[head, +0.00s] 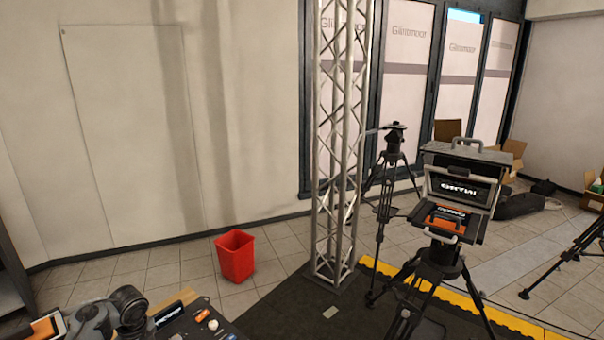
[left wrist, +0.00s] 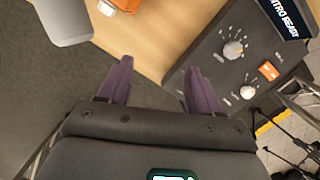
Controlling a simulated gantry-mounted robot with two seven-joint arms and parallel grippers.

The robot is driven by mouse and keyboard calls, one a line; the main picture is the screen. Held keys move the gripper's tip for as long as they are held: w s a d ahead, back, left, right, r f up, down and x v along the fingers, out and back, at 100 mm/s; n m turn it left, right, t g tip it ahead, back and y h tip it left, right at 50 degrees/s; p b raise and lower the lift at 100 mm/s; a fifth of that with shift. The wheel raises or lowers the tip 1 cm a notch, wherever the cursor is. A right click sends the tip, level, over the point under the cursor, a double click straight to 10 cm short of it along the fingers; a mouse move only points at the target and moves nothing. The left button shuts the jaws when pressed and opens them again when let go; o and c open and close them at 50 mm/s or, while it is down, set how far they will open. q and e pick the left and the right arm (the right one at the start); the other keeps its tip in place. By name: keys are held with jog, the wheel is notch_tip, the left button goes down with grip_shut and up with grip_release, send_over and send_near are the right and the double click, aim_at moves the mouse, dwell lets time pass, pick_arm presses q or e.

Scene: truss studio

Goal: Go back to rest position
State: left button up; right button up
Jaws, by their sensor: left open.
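My left gripper (left wrist: 160,68) shows in the left wrist view with its two purple fingers spread apart and nothing between them. It is above the edge of a wooden tabletop (left wrist: 140,38), beside a dark control panel (left wrist: 205,70). I cannot make out its fingers in the head view. My right gripper is in neither view.
The panel has knobs (left wrist: 233,49) and an orange switch (left wrist: 268,70). A red bin (head: 235,258) stands on the floor beyond the table. A truss column (head: 340,140) and a tripod-mounted monitor unit (head: 460,190) stand farther right. Tiled floor between bin and truss is clear.

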pick_arm(q)
jog(key=s+d+f+n+t, duration=0.2)
jog(key=s+d+f+n, duration=0.8)
jog(key=s+f, duration=0.5)
jog(key=s+d+r+n+h, duration=0.1)
jog(key=s+d+r+n, duration=0.2)
jog(key=s, duration=0.5)
jog(key=s+d+r+n+t, duration=0.1)
jog(key=s+d+r+n, duration=0.2)
jog(key=s, duration=0.5)
jog(key=s+d+r+n+h, duration=0.15)
jog(key=s+d, duration=0.25)
jog(key=s, duration=0.4)
notch_tip(320, 180, down, 9)
jog(key=b, duration=1.1)
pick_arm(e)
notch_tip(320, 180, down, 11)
pick_arm(q)
notch_tip(320, 180, up, 36)
jog(key=p, duration=3.6)
jog(key=shift+s+d+f+n, duration=0.15)
jog(key=shift+s+d+n, duration=0.1)
jog(key=shift+n, duration=0.2)
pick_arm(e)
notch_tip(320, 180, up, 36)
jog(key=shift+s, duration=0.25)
pick_arm(q)
jog(key=shift+y, duration=0.25)
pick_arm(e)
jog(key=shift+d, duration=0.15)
